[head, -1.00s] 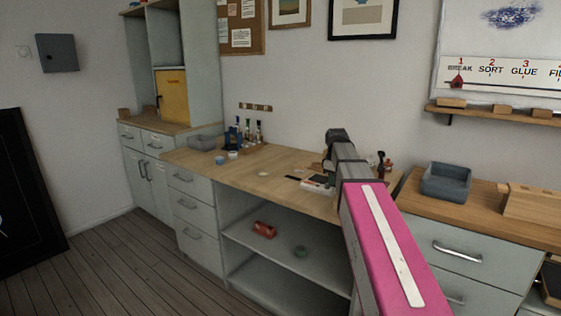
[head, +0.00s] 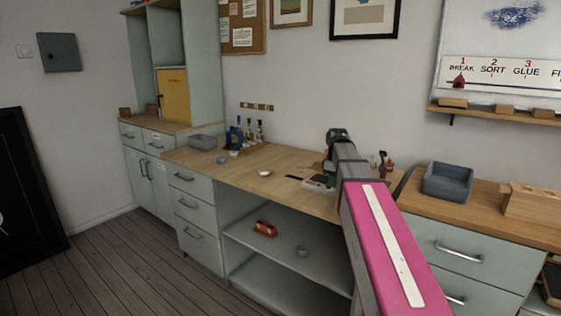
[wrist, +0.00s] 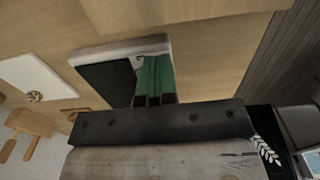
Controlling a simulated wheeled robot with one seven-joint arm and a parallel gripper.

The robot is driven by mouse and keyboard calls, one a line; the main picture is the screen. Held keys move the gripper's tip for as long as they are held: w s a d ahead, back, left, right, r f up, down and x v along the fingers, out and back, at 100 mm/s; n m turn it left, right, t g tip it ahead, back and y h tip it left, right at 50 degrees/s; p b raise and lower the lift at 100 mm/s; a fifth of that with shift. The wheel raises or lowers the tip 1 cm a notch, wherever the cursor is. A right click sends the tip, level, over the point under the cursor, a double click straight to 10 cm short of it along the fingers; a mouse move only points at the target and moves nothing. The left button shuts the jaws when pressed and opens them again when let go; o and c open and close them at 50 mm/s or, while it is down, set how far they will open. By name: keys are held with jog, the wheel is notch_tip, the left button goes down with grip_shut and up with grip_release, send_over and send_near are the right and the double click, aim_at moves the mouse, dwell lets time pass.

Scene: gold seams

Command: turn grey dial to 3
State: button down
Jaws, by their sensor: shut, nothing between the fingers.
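I cannot make out a grey dial with numbers in either view. In the wrist view my gripper (wrist: 153,66) shows as two green fingers side by side, shut with nothing between them. They are over or against a low white-edged box with a black top (wrist: 104,82); contact is unclear. In the head view a small pale and dark device (head: 320,184) lies on the wooden bench (head: 215,174), partly behind my pink arm. The gripper is hidden there by the arm.
A grey bin (head: 447,182) is on the right counter. A wall board (head: 500,72) reads BREAK, SORT, GLUE, with a red marker near 1. The bench's front left is mostly clear.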

jog(key=shift+d+r, duration=0.15)
jog(key=shift+r, duration=1.1)
jog(key=shift+d+r, duration=0.1)
jog(key=shift+r, duration=1.1)
jog(key=shift+w, duration=0.1)
